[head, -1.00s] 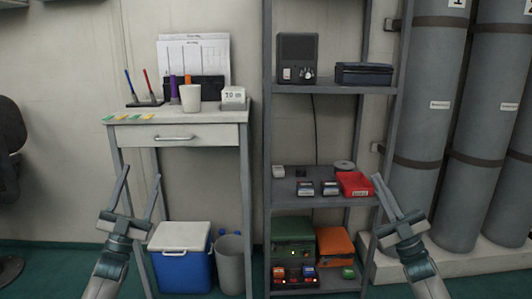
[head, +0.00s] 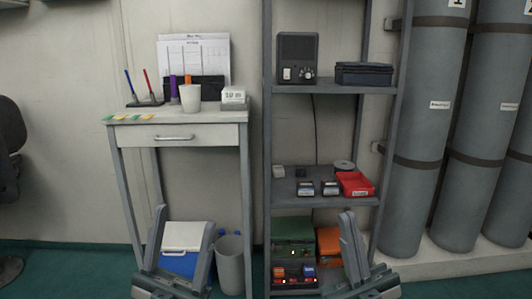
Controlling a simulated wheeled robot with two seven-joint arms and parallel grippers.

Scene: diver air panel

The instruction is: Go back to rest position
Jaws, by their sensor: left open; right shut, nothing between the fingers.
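My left gripper (head: 184,219) is low at the left of the head view, in front of the white-lidded blue cooler (head: 187,236). Its two fingers stand up and apart, with nothing held between them. My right gripper (head: 347,214) is low and right of the middle, in front of the lower right part of the metal shelf. Its fingers are together and empty. It partly hides the orange case (head: 329,241) on the bottom shelf.
A small desk (head: 180,116) with a drawer stands at the left. The metal shelf (head: 320,88) holds a radio (head: 297,58), a red tray (head: 355,184) and a green case (head: 293,229). Large grey cylinders (head: 425,140) stand at the right. A bin (head: 230,265) stands beside the cooler.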

